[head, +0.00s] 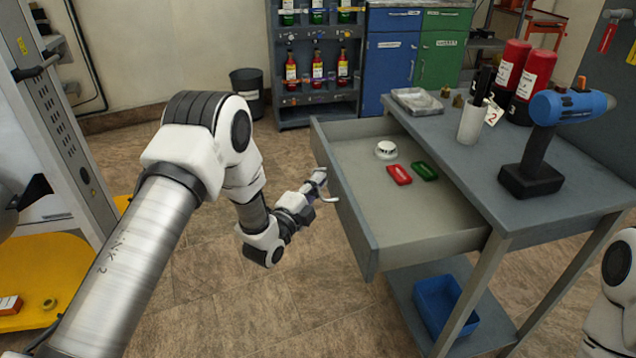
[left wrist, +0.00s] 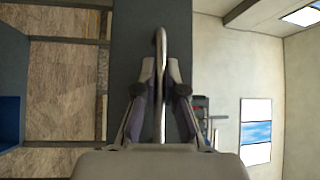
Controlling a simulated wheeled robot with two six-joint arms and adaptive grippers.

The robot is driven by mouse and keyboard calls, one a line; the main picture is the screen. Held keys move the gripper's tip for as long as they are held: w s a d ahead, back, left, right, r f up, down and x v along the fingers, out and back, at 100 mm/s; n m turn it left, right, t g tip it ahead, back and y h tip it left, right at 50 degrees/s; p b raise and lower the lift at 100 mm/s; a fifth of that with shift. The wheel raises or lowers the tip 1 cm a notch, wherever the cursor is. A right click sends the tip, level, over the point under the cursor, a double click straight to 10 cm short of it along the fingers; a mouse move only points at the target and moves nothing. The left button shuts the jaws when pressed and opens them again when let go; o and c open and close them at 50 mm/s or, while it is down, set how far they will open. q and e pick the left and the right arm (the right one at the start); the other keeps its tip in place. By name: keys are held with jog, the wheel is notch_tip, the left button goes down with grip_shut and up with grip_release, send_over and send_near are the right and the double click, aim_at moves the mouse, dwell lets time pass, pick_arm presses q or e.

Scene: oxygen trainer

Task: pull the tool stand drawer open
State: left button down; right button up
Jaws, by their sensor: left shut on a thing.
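The grey tool stand (head: 480,150) is at the right of the head view. Its drawer (head: 372,232) stands well out from the stand, toward the left. Inside the drawer lie a white round thing (head: 386,149), a red thing (head: 399,174) and a green thing (head: 425,171). My left gripper (head: 320,188) is at the drawer's front, shut on the metal handle (head: 331,199). In the left wrist view the handle (left wrist: 160,80) runs between the two fingers, with the drawer front (left wrist: 137,60) behind it. My right gripper is out of view.
A blue power drill (head: 545,140), a pen cup (head: 471,122) and red cylinders (head: 512,72) stand on the stand's top. A blue bin (head: 445,303) sits on its lower shelf. A yellow base (head: 70,265) is at the left. The floor (head: 215,290) left of the drawer is clear.

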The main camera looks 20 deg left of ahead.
pick_arm(q)
jog(key=shift+f, duration=0.1)
jog(key=c, duration=1.2)
grip_release()
jog(key=shift+c, duration=0.2)
jog(key=v, duration=1.2)
jog(key=shift+d, duration=0.1)
